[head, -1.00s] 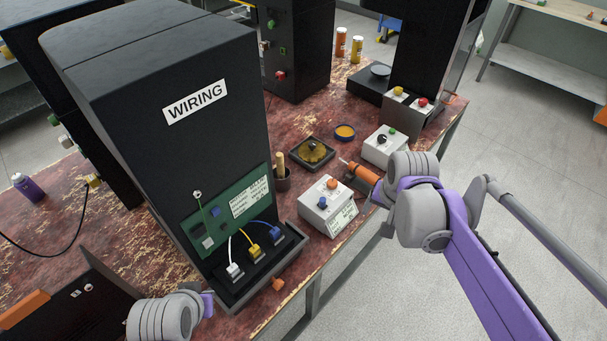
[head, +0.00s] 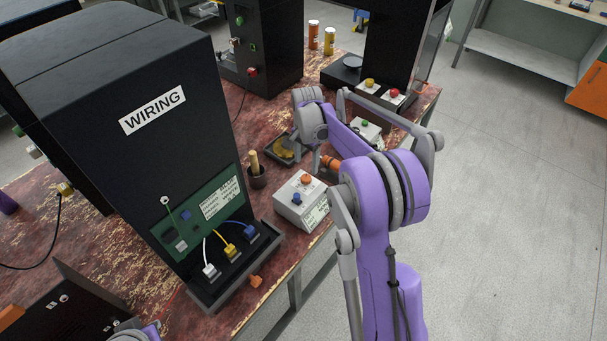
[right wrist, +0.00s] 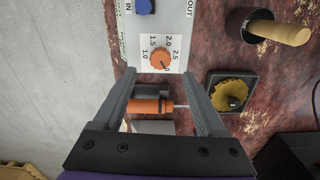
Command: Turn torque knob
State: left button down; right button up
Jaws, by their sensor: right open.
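The torque knob is an orange dial knob (right wrist: 160,60) on a white scale marked about 1.0 to 2.5, on a light grey control box (right wrist: 178,22). In the head view the box (head: 289,210) sits at the bench's front edge, with the orange knob (head: 306,180) and a blue button (head: 297,198) on top. My right gripper (right wrist: 160,74) is open and empty; in the right wrist view its fingertips lie on either side of the knob's lower edge, apart from it. My left gripper is out of view; only a bit of that arm shows at bottom left.
An orange screwdriver (right wrist: 150,106) lies beside the box. A dark tray with a yellow disc (right wrist: 230,94) and a cup with a wooden handle (head: 257,177) stand close by. The tall WIRING cabinet (head: 120,120) is to the left. Open floor is at right.

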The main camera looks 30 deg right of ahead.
aim_at(306, 178)
notch_tip(306, 178, down, 7)
jog(key=shift+r, duration=0.2)
grip_shut()
dwell(0.4)
